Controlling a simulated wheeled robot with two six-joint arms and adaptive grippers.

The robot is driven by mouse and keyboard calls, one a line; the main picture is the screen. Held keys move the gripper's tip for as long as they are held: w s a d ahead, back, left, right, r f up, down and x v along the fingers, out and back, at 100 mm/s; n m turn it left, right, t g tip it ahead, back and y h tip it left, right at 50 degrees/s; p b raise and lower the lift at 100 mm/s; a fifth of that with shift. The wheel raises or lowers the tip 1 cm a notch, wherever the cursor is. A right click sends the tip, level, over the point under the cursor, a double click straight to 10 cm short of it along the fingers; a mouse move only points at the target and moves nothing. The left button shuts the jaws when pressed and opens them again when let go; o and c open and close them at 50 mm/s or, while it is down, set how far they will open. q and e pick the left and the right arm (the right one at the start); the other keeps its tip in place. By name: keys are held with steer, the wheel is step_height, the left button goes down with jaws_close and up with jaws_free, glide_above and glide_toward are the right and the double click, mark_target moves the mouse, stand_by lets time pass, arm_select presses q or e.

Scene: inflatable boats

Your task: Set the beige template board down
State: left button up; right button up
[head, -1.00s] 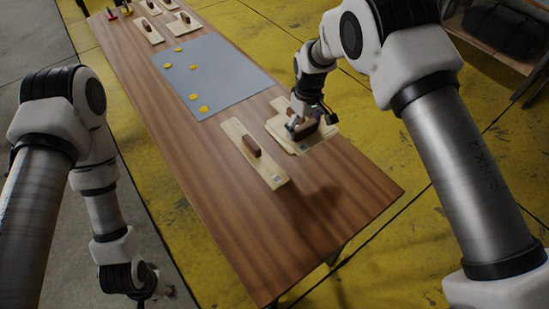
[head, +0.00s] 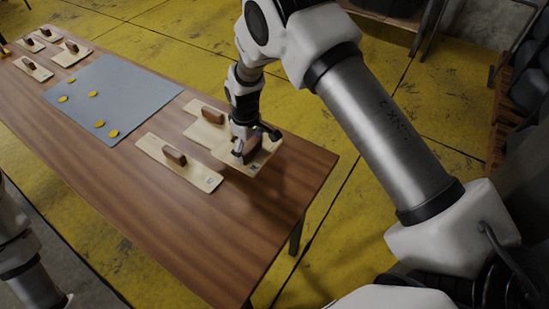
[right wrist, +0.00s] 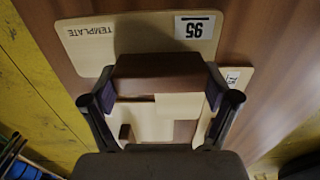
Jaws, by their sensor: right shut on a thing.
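The beige template board (head: 228,160) is at the near right part of the table, with a brown block handle (head: 251,147) on top. My right gripper (head: 243,151) is shut on that handle. In the right wrist view the board (right wrist: 140,42) shows the word TEMPLATE and a label reading 95, and my right gripper's fingers (right wrist: 160,98) stand on both sides of the handle (right wrist: 158,75). I cannot tell whether the board touches the table. My left gripper is out of view.
A similar board (head: 205,107) lies just behind, partly overlapped in the picture. Another board (head: 195,174) lies to the left. A grey mat (head: 115,95) with several yellow discs lies farther back. The table's (head: 270,215) near end is bare.

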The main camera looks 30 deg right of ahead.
steer(key=p, duration=0.3)
glide_above(281, 170)
steer(key=shift+s+f, duration=0.1)
steer(key=shift+f, duration=0.15)
step_height(281, 170, down, 3)
steer(key=shift+f+p, duration=0.1)
steer(key=shift+p, duration=0.65)
steer(key=shift+f, duration=0.55)
steer(key=o, duration=1.2)
steer(key=shift+c, duration=0.2)
